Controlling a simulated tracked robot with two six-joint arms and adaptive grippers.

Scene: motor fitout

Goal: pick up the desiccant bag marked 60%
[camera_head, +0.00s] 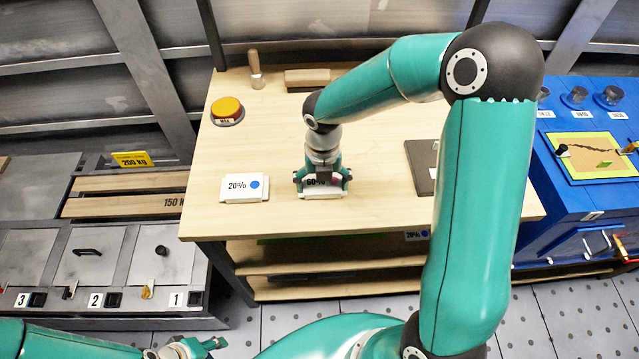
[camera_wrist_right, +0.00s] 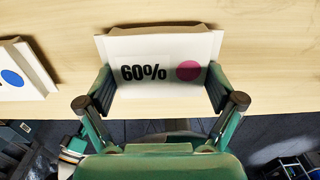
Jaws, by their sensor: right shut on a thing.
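The desiccant bag marked 60% (camera_wrist_right: 158,62) is white with black print and a magenta dot. It sits at the front edge of the wooden bench, partly hidden by the gripper in the head view (camera_head: 322,194). My right gripper (camera_wrist_right: 160,90) is shut on it, with one finger at each side of the bag. In the head view the right gripper (camera_head: 322,182) reaches down from above over the bag. My left gripper (camera_head: 200,346) is low at the bottom left, away from the bench; its jaws are too small and partial to judge.
A white bag marked 20% with a blue dot (camera_head: 244,187) lies just left of the held bag. A yellow button (camera_head: 227,109), a wooden-handled tool (camera_head: 256,72) and a dark flat case (camera_head: 423,168) are on the bench (camera_head: 270,140). A blue cabinet (camera_head: 580,215) stands right.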

